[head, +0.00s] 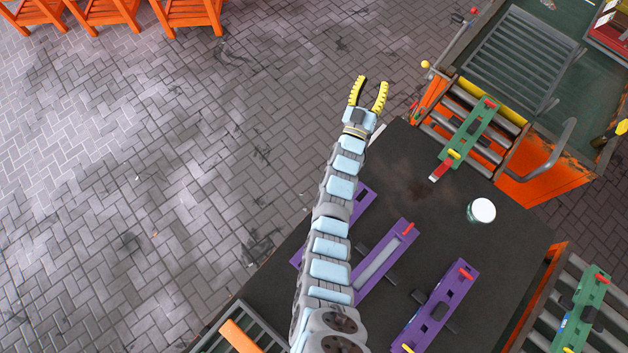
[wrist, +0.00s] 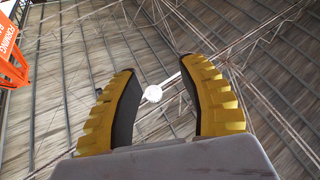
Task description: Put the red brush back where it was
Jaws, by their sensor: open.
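My gripper (head: 369,92) is open and empty, with its two yellow ridged fingers apart, beyond the far left edge of the dark table. In the wrist view the gripper (wrist: 158,78) points up at the roof, with nothing between its fingers. A small red piece with a pale end (head: 439,170) lies at the lower end of a green fixture (head: 470,132), to the right of and below my gripper in the head view. It may be the red brush, but it is too small to tell. No other clear brush shows.
The dark table (head: 410,170) carries purple fixtures (head: 440,300) and a white-lidded jar (head: 482,210). Orange roller conveyors (head: 515,150) adjoin it, one with another green fixture (head: 583,310). Orange stools (head: 190,12) stand far left. The paved floor (head: 150,170) at left is open.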

